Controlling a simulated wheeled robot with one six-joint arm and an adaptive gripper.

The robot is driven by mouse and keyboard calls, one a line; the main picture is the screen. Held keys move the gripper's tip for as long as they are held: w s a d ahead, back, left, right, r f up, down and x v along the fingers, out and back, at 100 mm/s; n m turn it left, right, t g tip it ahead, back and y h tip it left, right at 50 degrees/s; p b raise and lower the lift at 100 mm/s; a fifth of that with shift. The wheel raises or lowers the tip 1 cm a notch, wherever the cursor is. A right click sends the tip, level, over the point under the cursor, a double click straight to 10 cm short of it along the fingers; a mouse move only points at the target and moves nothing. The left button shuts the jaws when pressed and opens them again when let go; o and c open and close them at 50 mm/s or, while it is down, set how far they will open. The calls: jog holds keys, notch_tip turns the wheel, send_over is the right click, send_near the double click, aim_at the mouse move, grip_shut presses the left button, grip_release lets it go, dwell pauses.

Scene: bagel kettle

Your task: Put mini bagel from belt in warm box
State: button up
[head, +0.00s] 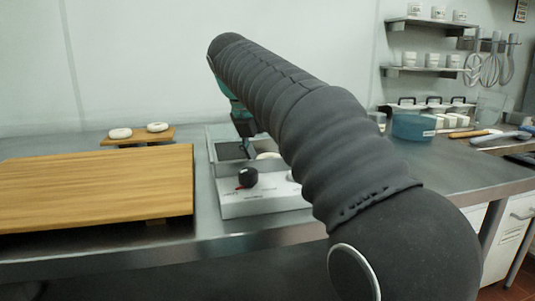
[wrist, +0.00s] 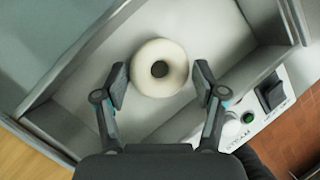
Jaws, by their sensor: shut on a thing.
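A pale ring-shaped mini bagel (wrist: 143,80) is between the fingers of my gripper (wrist: 161,84) in the wrist view. My gripper is shut on it, over the inside of a metal box. The box (head: 268,205) has a black knob and a white front panel in the head view; its wall also shows in the wrist view (wrist: 72,62). My gripper (head: 244,145) reaches down into the box there, partly behind my arm.
Two pale bagels sit on a small wooden board (head: 139,141) at the back left. A large wooden board (head: 95,185) lies left of the box. A blue tub (head: 413,126) stands on the right counter. Shelves with cups and hanging whisks are at the back right.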

jog(key=shift+f, duration=0.1)
jog(key=o, duration=1.1)
jog(key=shift+v, duration=3.9)
